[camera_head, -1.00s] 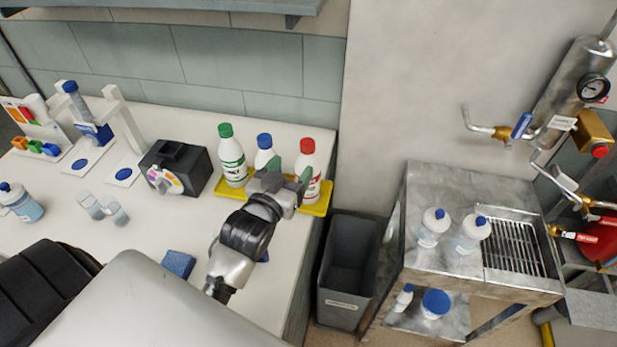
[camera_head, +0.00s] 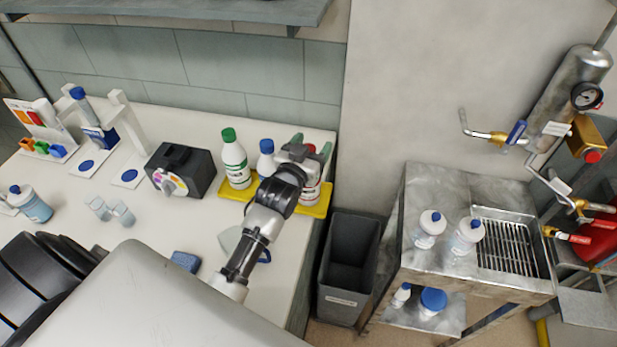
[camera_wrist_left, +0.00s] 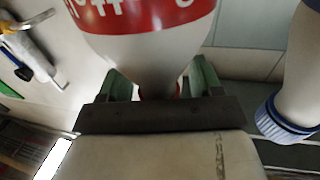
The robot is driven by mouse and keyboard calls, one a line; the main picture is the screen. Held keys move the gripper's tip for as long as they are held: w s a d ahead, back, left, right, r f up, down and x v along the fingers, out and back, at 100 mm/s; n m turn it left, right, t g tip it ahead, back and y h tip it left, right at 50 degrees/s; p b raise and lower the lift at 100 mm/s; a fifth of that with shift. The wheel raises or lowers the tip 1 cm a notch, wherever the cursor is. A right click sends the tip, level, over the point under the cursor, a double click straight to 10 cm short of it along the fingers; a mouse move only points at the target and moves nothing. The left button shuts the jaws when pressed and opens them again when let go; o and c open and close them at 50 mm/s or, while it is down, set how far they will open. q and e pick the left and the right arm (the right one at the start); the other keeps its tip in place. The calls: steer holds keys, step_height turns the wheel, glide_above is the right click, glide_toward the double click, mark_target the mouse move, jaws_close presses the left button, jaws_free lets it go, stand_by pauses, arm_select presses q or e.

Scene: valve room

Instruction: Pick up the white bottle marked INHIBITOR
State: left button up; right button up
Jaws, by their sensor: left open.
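The red-capped white bottle (camera_head: 311,193) with a red label stands on a yellow tray (camera_head: 316,211) at the right end of the bench. My left gripper (camera_head: 308,148) is open at its top, its green-tipped fingers on either side of the cap and neck and hiding much of them. In the left wrist view the same bottle (camera_wrist_left: 150,45) appears upside down between the fingers (camera_wrist_left: 160,80). Its label is cut off and I cannot read the name. A blue-capped white bottle (camera_head: 266,162) and a green-capped white bottle (camera_head: 235,160) stand left of it. My right gripper is out of view.
A dark box (camera_head: 181,172) stands left of the tray. Small beakers (camera_head: 111,212) and a blue block (camera_head: 185,262) are on the bench. A grey bin (camera_head: 349,265) is beside the bench. A metal cart (camera_head: 436,190) with bottles and piping are at the right.

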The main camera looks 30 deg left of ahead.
arm_select(q)
steer(key=shift+c, duration=0.2)
jaws_close()
steer(key=shift+r, duration=0.15)
